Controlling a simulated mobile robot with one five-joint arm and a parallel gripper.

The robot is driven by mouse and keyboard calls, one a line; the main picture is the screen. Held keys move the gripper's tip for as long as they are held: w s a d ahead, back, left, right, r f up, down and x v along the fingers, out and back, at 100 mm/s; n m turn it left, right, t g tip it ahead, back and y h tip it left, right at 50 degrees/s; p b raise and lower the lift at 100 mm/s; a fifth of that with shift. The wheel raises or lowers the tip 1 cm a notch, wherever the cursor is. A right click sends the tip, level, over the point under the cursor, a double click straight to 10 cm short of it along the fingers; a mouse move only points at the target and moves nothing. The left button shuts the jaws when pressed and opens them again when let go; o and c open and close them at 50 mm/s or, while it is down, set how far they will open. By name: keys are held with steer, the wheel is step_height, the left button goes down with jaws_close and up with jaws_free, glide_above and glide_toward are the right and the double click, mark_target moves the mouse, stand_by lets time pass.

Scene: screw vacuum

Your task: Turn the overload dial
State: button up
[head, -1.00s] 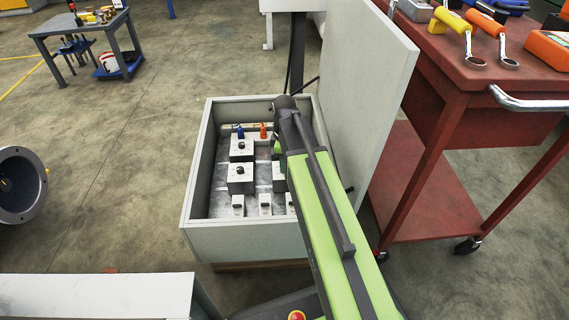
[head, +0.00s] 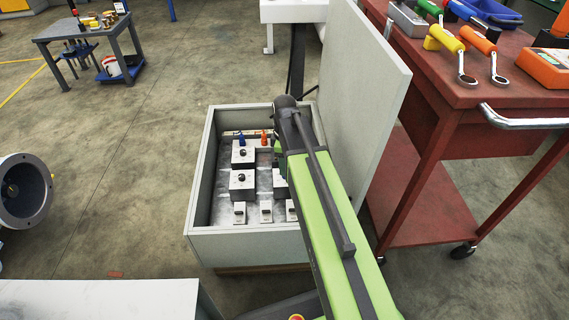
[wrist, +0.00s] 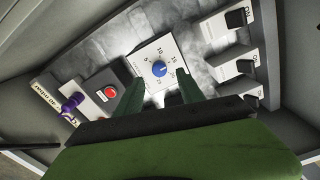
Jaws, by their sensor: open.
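The dial is a blue knob (wrist: 159,69) on a white plate (wrist: 174,57) printed with numbers, in the middle of the wrist view. My gripper (wrist: 158,80) is open, with one green finger on either side of the knob's lower edge. I cannot tell whether the fingers touch it. In the head view, my arm mostly hides the gripper and this dial, above the right half of the open grey cabinet (head: 250,246).
In the wrist view, a red button (wrist: 110,92) and a purple part (wrist: 72,102) lie left, and black switches (wrist: 237,18) right. The cabinet's lid (head: 365,85) stands upright beside my arm. A red tool cart (head: 440,205) stands right of it.

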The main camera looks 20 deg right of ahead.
step_height(320, 180, up, 13)
steer(key=p, duration=1.1)
steer(key=shift+r+p, duration=0.15)
steer(key=shift+p, duration=0.2)
